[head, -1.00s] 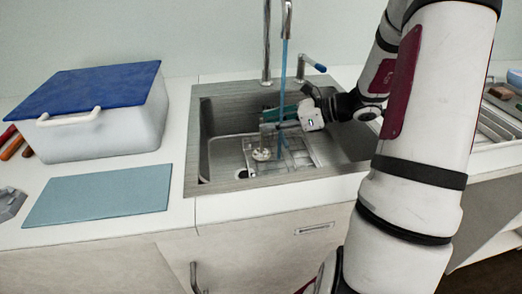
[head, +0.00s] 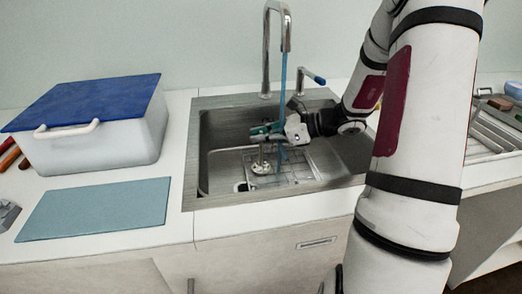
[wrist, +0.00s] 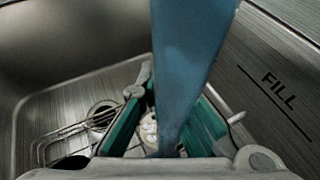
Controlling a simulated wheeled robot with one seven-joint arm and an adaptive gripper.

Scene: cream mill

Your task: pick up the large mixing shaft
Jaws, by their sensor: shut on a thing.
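The large mixing shaft (head: 261,168) stands roughly upright in the sink, its pale disc-shaped foot low over or on the wire rack. My gripper (head: 262,132) reaches in from the right, its teal fingers shut on the shaft's upper part. The fingers hide the top of the shaft. In the wrist view, the pale foot of the shaft (wrist: 149,132) shows between the teal fingers, partly hidden by a blue water stream. I cannot tell whether the foot touches the rack.
A blue water stream (head: 284,80) falls from the faucet (head: 266,60) close by my gripper. The wire rack (head: 300,172) lies in the sink (head: 225,130). A blue-lidded white box (head: 100,150) and a teal mat (head: 95,208) are left of the sink.

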